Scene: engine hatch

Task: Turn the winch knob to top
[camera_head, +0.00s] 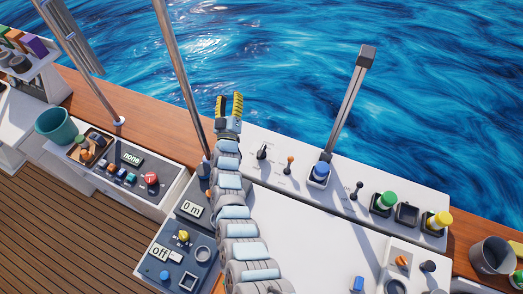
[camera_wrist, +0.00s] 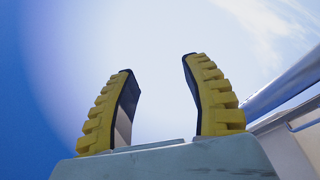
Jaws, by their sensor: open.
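My gripper (camera_head: 230,103) is open and empty, with its yellow-padded fingers pointing up over the water side of the hatch in the head view. In the wrist view, the open gripper (camera_wrist: 157,68) has nothing between its fingers. A yellow knob (camera_head: 183,236) sits on the dark lower-left panel (camera_head: 172,255), near a display reading "off" (camera_head: 160,251). A "0 m" display (camera_head: 191,209) is just above it. This may be the winch knob, but its label is too small to read. My gripper is well above and right of it in the picture, not touching.
A metal pole (camera_head: 178,70) rises left of my gripper. A lever post (camera_head: 346,105) stands to the right. The white console (camera_head: 330,225) carries small levers and green and yellow buttons. A teal bucket (camera_head: 54,124) and a grey bucket (camera_head: 491,256) stand at the sides.

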